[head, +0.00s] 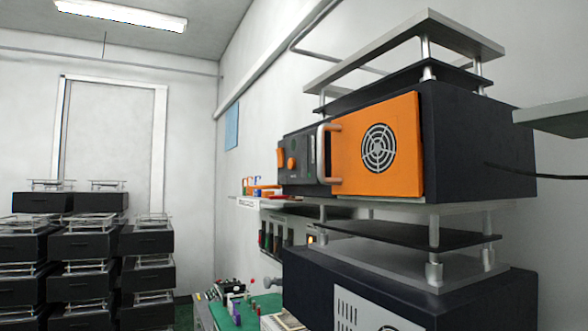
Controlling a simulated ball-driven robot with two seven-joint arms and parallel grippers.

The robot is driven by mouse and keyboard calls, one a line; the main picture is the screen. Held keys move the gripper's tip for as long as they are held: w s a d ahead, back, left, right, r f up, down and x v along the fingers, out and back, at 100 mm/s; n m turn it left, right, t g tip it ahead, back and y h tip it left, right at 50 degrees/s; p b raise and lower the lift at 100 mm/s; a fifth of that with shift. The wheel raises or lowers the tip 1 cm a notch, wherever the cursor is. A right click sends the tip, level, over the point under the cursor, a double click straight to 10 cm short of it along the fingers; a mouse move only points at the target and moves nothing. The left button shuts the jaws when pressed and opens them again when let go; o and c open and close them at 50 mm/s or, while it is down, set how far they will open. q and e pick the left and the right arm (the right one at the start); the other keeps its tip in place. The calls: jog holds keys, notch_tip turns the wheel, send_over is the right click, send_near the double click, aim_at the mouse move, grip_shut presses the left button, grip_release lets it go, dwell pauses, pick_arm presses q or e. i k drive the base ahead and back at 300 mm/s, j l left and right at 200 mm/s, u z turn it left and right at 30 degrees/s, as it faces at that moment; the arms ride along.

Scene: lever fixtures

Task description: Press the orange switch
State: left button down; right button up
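A dark box stands on a shelf at right, with an orange front door (350,155) that has a round fan grille and a grey handle (322,153). On the dark panel (305,158) left of the door are two small orange parts: one at its left edge (281,158) and a rounded knob (291,163). I cannot tell which of them is the switch. A small orange spot (311,239) also shows lower down, below the box, too small to make out. Neither of my grippers is in view.
Black boxes (85,245) are stacked at left. Below the panel are a green work surface (262,305) with small items and a wall shelf (252,199). Another dark unit (400,290) sits under the orange-door box. A grey ledge (555,115) juts in at right.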

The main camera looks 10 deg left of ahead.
aim_at(281, 153)
jog(key=i+j+z, duration=0.15)
jog(key=i+j, duration=0.2)
jog(key=i+j+z, duration=0.15)
jog(key=i+j, duration=0.15)
jog(key=j, duration=0.15)
jog(key=i+j+z, duration=0.2)
jog(key=i+j, duration=0.15)
jog(key=j, duration=0.1)
